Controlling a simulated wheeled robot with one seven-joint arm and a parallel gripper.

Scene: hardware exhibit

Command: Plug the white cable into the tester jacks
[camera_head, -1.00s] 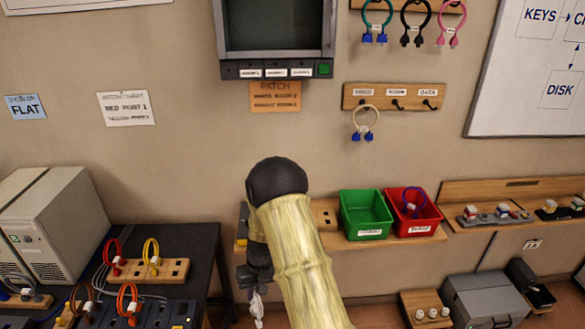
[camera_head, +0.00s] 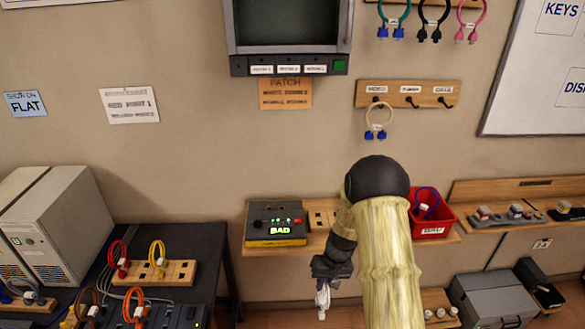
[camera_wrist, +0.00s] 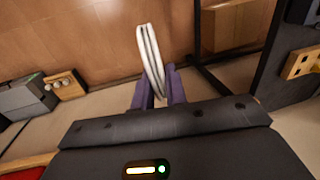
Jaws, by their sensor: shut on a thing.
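My gripper (camera_wrist: 158,85) is shut on the white cable (camera_wrist: 150,55), a thin white loop between its purple fingers in the wrist view. In the head view the white cable (camera_head: 323,298) hangs below my gripper (camera_head: 325,283), in front of and lower than the shelf. The cable's plug ends are not clear in either view. The tester (camera_head: 276,231) is a dark box with a yellow edge on the wall shelf, up and left of my gripper. Its lit display reads BAD. Its jacks are too small to make out clearly.
A wooden block with holes (camera_head: 319,219) stands right of the tester. A red bin (camera_head: 432,225) holding a blue cable is further right, beyond my arm. A beige cable (camera_head: 377,120) hangs on the wall rack. A dark table (camera_head: 206,240) with cables is at left.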

